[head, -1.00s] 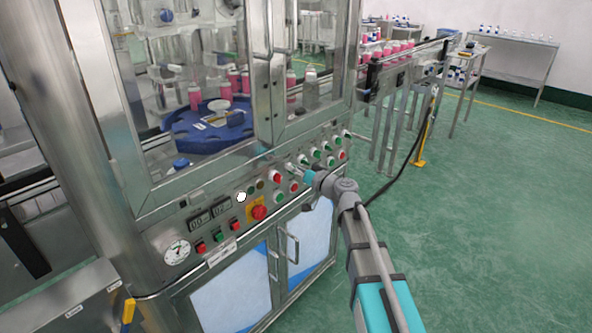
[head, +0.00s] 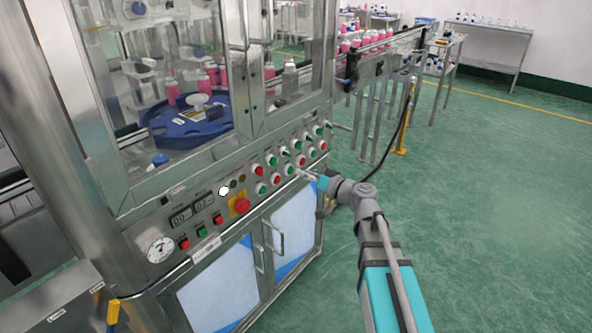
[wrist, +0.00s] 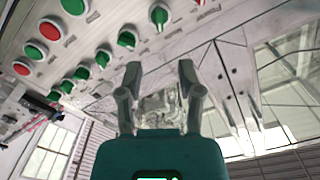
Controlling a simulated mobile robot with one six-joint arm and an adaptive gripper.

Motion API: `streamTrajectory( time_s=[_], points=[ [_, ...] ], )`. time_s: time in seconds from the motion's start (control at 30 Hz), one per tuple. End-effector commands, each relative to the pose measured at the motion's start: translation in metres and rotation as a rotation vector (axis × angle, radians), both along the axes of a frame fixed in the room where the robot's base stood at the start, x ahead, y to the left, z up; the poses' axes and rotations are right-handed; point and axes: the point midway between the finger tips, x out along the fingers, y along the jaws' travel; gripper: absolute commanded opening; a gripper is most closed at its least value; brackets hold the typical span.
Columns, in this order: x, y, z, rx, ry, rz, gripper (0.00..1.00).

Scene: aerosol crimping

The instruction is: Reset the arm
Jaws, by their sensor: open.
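My arm reaches in from the lower right of the head view. My gripper (head: 306,175) is in front of the crimping machine's control panel (head: 150,219), near its lower right part. In the wrist view my gripper (wrist: 161,82) has its two fingers apart with nothing between them. Green and red buttons and green knobs (wrist: 159,15) line the panel above and left of the fingers. The fingertips look apart from the panel's controls, though the exact distance is hard to tell.
The machine's glass doors (head: 290,60) are above the panel, with a blue rotary table (head: 186,125) and pink bottles inside. A red emergency button (head: 242,205) sits on the panel. A conveyor (head: 385,50) runs behind. Green floor on the right is clear.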

Motion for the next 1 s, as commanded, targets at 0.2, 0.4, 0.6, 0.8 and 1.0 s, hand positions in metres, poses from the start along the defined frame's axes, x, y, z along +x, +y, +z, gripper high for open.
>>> streamTrajectory(
  time_s=[0.2, 0.4, 0.6, 0.8, 1.0],
  points=[
    [-0.006, -0.007, 0.0, 0.0, 0.0, 0.0, 0.47],
    [-0.005, -0.007, 0.0, 0.0, 0.0, 0.0, 0.47],
    [-0.007, -0.006, -0.001, -0.005, 0.004, 0.004, 0.47],
    [-0.017, -0.002, -0.014, -0.057, 0.052, 0.037, 0.47],
    [-0.04, 0.002, -0.046, -0.183, 0.177, 0.099, 0.47]
  ],
)
